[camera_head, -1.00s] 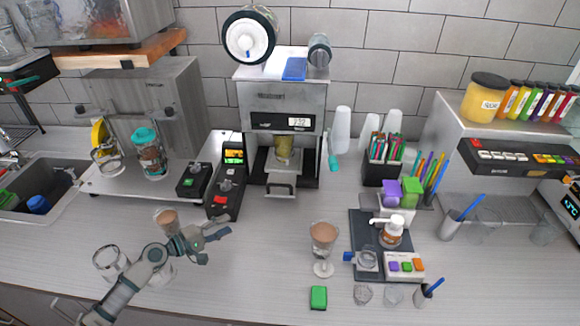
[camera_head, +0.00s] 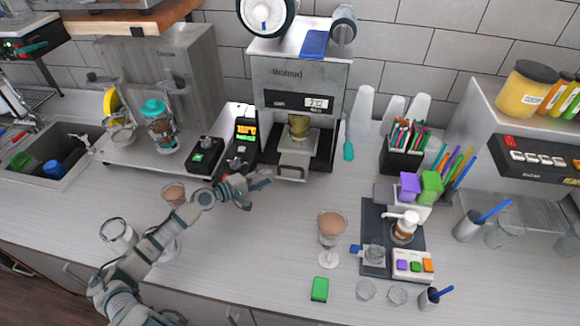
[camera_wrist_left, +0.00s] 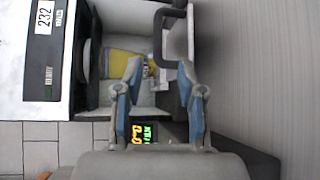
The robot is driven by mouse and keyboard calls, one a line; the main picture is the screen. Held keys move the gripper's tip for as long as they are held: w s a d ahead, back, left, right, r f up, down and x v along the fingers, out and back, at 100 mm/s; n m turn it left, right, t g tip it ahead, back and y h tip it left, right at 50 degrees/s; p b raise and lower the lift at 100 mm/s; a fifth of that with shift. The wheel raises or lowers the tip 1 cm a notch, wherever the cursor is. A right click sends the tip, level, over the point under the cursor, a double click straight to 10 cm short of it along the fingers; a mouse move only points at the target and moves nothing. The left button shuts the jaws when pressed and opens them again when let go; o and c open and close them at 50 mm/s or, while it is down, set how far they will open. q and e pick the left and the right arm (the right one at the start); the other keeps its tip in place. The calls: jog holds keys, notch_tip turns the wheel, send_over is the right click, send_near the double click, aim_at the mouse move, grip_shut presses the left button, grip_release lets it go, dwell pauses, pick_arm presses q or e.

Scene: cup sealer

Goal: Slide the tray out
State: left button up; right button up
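The grey cup sealer (camera_head: 298,85) stands against the back wall with a "232" display. Its light tray (camera_head: 298,157) shows at the front of the opening, with a dark handle (camera_head: 291,174) on its front. A yellowish cup (camera_head: 299,126) stands inside. My left gripper (camera_head: 258,188) is open and empty, left of and a little nearer than the handle, apart from it. In the left wrist view the gripper's blue-padded fingers (camera_wrist_left: 160,75) are spread, with the handle (camera_wrist_left: 158,35) beyond their tips. My right gripper is in neither view.
A black control box (camera_head: 243,145) with a lit screen stands close left of the sealer. A glass with brown contents (camera_head: 172,194) is near my left arm; a similar goblet (camera_head: 331,228) stands right.

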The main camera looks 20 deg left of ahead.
aim_at(292, 169)
pick_arm(q)
jog(key=x, duration=0.5)
jog(key=p+x, duration=0.1)
jog(key=x, duration=0.4)
jog(key=shift+d+r, duration=0.2)
jog(key=shift+d, duration=0.05)
jog(key=shift+w+f+p, duration=0.2)
jog(key=shift+w+p, duration=0.1)
jog(key=shift+d, duration=0.1)
grip_shut()
jog(key=shift+s, duration=0.1)
